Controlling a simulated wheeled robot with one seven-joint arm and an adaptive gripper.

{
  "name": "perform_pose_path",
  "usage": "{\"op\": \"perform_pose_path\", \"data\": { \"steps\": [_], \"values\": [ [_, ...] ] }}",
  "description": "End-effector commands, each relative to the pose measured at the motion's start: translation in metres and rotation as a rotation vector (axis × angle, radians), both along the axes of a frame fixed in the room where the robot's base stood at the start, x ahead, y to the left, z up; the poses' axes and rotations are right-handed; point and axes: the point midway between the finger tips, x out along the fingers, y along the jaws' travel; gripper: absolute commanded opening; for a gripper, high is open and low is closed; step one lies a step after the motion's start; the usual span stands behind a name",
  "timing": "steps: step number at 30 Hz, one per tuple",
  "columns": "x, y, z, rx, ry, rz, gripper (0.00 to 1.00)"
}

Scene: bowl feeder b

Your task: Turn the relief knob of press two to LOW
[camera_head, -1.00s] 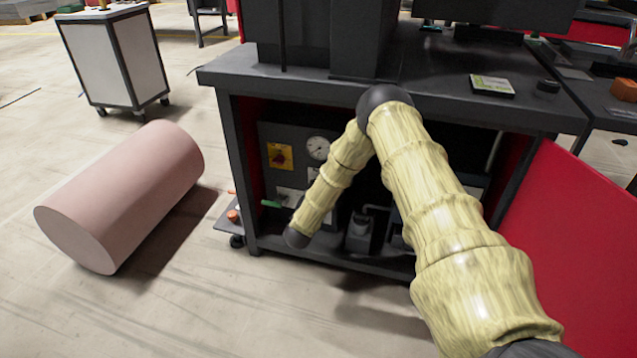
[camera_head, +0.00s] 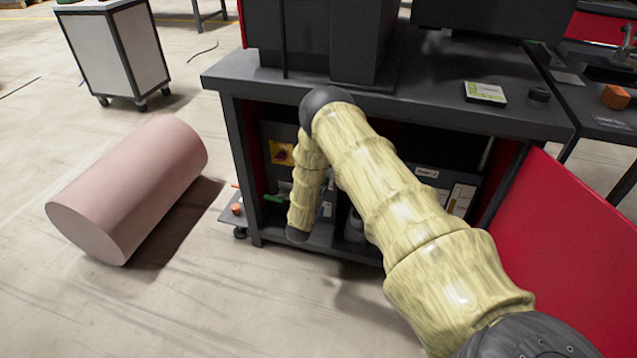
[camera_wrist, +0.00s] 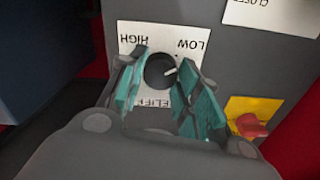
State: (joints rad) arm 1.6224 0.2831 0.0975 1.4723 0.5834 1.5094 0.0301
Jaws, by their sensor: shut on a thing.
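The relief knob (camera_wrist: 160,71) is a round black knob with a white pointer line, on a white label plate (camera_wrist: 132,30) in the wrist view. The plate appears upside down, with HIGH at upper left, LOW at upper right and RELIEF partly hidden below. The pointer slants to the upper right, toward LOW. My gripper (camera_wrist: 163,72) has its teal fingers on both sides of the knob and is shut on it. In the head view my arm hides the gripper and knob in front of the press bench (camera_head: 440,104).
A red switch on a yellow plate (camera_wrist: 254,107) is close to the right finger; it also shows in the head view (camera_head: 281,152). A red panel (camera_head: 560,240) stands at right. A pink cylinder (camera_head: 130,190) lies on the floor at left, near a wheeled cabinet (camera_head: 115,50).

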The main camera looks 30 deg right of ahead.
Motion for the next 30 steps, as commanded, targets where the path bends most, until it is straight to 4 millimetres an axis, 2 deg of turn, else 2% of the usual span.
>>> {"op": "perform_pose_path", "data": {
  "steps": [12,29,30],
  "values": [
    [0.0003,0.0022,-0.001,-0.124,0.148,0.003,0.1],
    [0.0,0.0017,-0.0017,-0.141,0.17,0.001,0.1],
    [0.0,0.0017,-0.0017,-0.141,0.17,0.001,0.39]
  ]
}}
